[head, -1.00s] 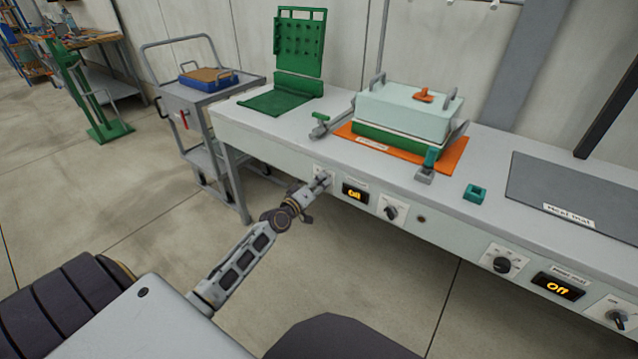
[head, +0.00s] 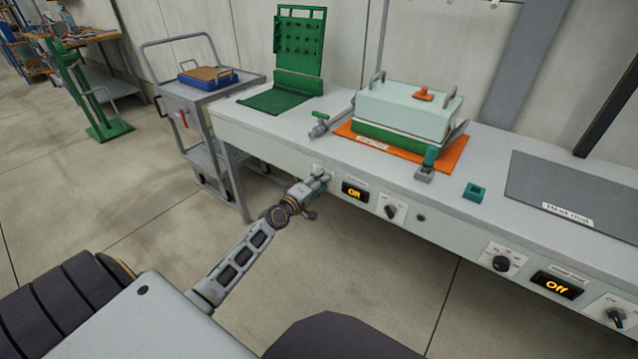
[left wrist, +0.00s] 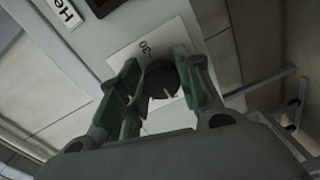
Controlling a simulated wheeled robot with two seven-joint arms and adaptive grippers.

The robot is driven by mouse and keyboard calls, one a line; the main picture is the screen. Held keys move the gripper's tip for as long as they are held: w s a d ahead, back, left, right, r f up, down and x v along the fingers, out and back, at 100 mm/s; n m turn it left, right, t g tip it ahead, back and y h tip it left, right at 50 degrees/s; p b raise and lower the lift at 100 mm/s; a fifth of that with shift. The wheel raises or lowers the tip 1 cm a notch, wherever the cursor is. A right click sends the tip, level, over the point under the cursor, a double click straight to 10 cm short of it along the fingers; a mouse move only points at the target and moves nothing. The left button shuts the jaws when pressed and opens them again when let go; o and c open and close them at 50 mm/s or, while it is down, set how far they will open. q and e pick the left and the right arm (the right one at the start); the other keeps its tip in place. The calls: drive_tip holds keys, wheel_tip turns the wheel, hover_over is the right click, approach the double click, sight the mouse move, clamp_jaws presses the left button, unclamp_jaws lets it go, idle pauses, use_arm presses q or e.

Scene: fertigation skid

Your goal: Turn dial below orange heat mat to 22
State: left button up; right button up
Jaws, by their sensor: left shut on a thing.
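The orange heat mat (head: 448,157) lies on the bench top under a pale green box. Below it on the front panel, a small display (head: 355,191) has short lit lettering that looks like "On". My left gripper (head: 323,179) is at the panel just left of that display and hides the dial there. In the left wrist view, the round black dial (left wrist: 163,80) sits between the green-padded fingers of my left gripper (left wrist: 160,76), which are shut on it. A printed "20" shows on the white plate (left wrist: 130,50) beside the dial. The pointer setting is hard to read. My right gripper is not in view.
Another dial (head: 391,211) is right of the display. Farther right are a dial (head: 501,263), a display reading "Off" (head: 557,286) and a dark mat (head: 575,195). A grey cart (head: 200,105) stands left of the bench (head: 265,122). The floor before the bench is clear.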

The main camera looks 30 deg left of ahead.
use_arm(q)
drive_tip(key=o, duration=1)
drive_tip(key=shift+s, duration=0.25)
drive_tip(key=shift+s+a+r, duration=0.1)
drive_tip(key=shift+s+a, duration=0.05)
drive_tip(key=shift+s, duration=1.75)
drive_tip(key=shift+s+a+r, duration=0.1)
drive_tip(key=shift+s+a, duration=0.1)
drive_tip(key=shift+s, duration=1.7)
drive_tip(key=shift+s+a+r, duration=0.1)
drive_tip(key=shift+s+a, duration=0.05)
drive_tip(key=shift+s, duration=1.75)
